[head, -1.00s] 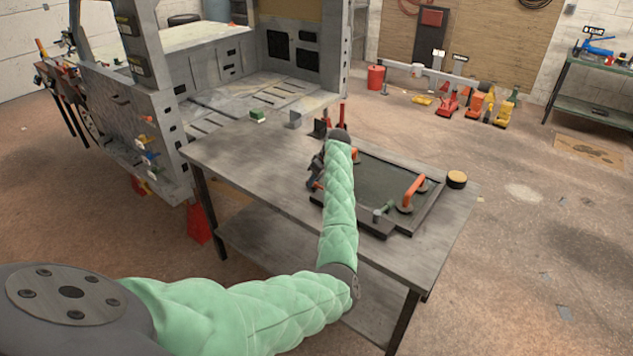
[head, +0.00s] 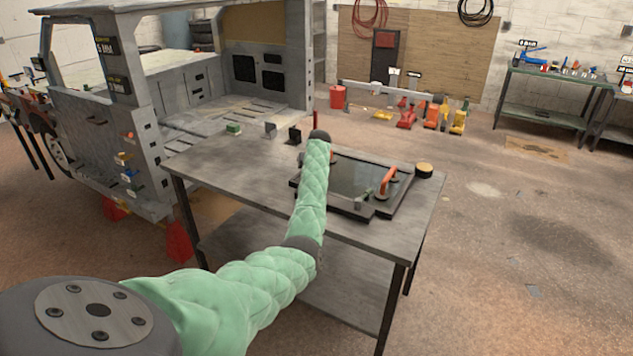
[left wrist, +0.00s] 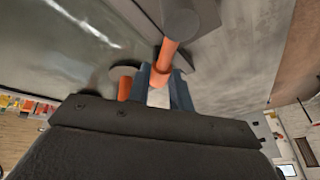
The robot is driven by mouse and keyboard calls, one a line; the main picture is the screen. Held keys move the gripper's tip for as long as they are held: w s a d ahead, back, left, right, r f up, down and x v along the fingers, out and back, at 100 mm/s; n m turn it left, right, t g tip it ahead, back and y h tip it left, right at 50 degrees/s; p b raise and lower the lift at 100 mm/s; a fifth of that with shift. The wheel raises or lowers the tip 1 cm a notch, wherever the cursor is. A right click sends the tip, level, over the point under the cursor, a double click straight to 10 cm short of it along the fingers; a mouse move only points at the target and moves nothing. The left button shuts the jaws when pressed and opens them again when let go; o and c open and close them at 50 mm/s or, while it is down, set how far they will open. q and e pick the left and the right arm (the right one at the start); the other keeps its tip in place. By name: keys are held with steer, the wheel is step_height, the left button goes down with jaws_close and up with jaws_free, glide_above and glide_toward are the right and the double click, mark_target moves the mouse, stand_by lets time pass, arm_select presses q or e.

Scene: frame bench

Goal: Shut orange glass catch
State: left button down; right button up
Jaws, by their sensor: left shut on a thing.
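A dark-framed glass panel (head: 355,177) lies on the grey workbench. An orange handle (head: 388,181) stands upright at its right side in the head view. In the left wrist view my left gripper (left wrist: 165,88) is shut on an orange bar (left wrist: 167,56), which runs up to a dark round end piece. A second orange piece (left wrist: 125,88) shows just left of the fingers. The glass (left wrist: 70,45) fills the upper left there. In the head view my green-sleeved arm covers the left part of the panel and hides the gripper. I cannot tell whether the catch is closed. My right gripper is out of view.
The workbench (head: 225,168) has a small green block (head: 233,128) and dark brackets at its far edge. A yellow-topped round container (head: 424,170) stands at its right corner. A grey vehicle body stands behind left. The floor to the right is open.

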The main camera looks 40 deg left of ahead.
arm_select(q)
steer(key=m, duration=0.1)
steer(key=w+d+m+t+p, duration=0.1)
steer(key=m, duration=0.1)
steer(key=d+m+h+p, duration=0.1)
steer(key=shift+w+r+m+t, duration=0.15)
steer(key=shift+w+m+t, duration=0.05)
steer(key=shift+m+t, duration=0.1)
steer(key=shift+w+d+m+t+h+p, duration=0.15)
steer(key=shift+d+m+t+h+p, duration=0.3)
steer(key=shift+m, duration=0.35)
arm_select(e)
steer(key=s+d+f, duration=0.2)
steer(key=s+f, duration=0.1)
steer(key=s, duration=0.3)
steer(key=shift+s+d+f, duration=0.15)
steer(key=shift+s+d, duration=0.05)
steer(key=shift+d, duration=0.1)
arm_select(q)
steer(key=shift+a, duration=0.1)
steer(key=c, duration=1.3)
jaws_free()
steer(key=shift+g, duration=0.25)
steer(key=shift+o, duration=0.2)
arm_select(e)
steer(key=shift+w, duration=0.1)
